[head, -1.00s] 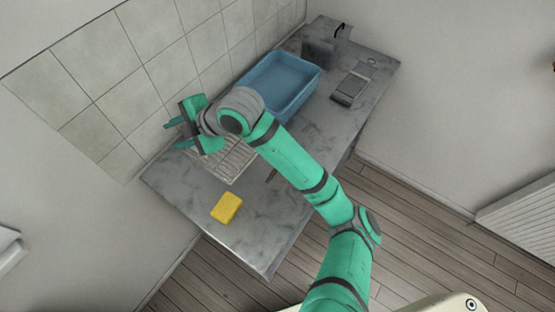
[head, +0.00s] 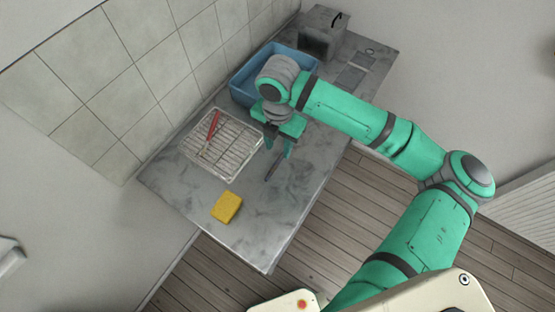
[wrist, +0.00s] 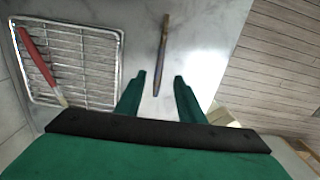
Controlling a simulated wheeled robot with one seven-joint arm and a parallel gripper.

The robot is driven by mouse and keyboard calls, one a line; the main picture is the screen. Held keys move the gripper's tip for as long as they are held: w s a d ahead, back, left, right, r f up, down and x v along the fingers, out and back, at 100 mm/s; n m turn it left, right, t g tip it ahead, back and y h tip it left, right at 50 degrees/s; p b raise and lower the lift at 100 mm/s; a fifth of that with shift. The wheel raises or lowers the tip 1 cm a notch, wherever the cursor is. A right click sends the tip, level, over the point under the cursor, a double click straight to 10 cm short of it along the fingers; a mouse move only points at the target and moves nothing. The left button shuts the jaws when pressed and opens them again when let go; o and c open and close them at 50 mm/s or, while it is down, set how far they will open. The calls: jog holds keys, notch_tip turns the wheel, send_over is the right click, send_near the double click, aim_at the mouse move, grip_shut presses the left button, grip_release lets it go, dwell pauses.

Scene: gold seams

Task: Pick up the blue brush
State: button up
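A slim brush (head: 273,168) lies on the grey counter beside the wire rack. It also shows in the wrist view (wrist: 162,50), with a dark bluish-grey shaft and a brownish part; it looks like the blue brush. My gripper (head: 279,148) is above the counter just behind the brush, fingers pointing down. In the wrist view my gripper (wrist: 155,80) is open and empty. The brush's near end shows between the two fingertips, and the rest extends ahead of them. I cannot tell the height gap exactly.
A wire rack (head: 225,160) holds a red-handled brush (head: 212,128). A yellow sponge (head: 227,207) lies near the counter's front. A blue basin (head: 243,82) is behind my gripper. A dark grey box (head: 322,38) stands at the back. The counter (head: 262,225) is clear around the sponge.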

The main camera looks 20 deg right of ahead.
aim_at(278, 160)
jog(key=shift+w+f, duration=0.2)
jog(key=shift+f, duration=1.25)
jog(key=shift+s+f, duration=0.1)
jog(key=shift+f, duration=2)
grip_shut()
